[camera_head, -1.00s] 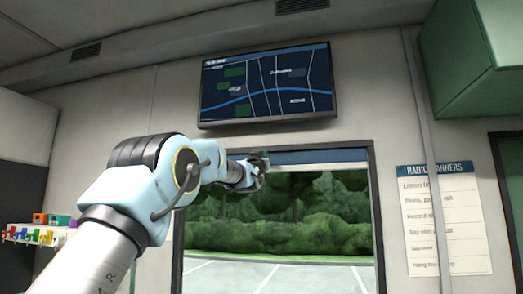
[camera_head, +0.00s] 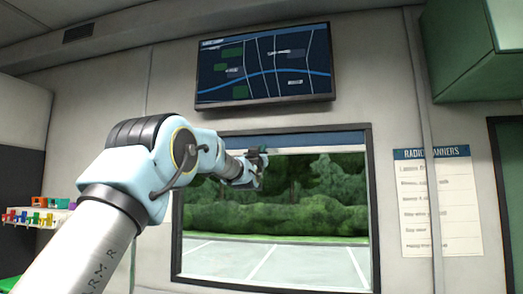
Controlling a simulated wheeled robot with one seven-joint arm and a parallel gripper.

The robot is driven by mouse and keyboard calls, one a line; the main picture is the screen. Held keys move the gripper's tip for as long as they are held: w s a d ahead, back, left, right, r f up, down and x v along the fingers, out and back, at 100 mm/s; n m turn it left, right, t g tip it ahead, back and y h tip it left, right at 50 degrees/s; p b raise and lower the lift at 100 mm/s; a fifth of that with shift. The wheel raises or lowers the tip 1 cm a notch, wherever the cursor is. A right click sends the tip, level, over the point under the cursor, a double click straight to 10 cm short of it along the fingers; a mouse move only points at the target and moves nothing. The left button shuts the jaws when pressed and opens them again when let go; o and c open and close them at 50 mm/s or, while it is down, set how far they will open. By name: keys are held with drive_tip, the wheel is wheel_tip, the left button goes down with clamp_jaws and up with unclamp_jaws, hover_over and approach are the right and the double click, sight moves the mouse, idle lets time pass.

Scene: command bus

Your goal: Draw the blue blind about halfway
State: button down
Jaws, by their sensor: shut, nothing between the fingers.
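The blue blind (camera_head: 318,141) is a narrow blue strip with a pale lower edge along the top of the window (camera_head: 374,215). Most of the window below it is uncovered. My gripper (camera_head: 262,166) is shut and empty in front of the upper left part of the window, at about the height of the blind's lower edge. In this view my gripper overlaps the blind's edge; I cannot tell whether it touches it.
A map screen (camera_head: 265,68) hangs on the wall above the window. A green cabinet (camera_head: 468,52) juts out at the upper right. A printed poster (camera_head: 438,205) is on the wall right of the window. A shelf with small coloured items (camera_head: 35,215) is at the left.

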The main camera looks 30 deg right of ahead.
wheel_tip(320, 180, down, 26)
drive_tip(key=b, duration=2.4)
drive_tip(key=shift+f+b, duration=0.15)
drive_tip(key=shift+b, duration=0.2)
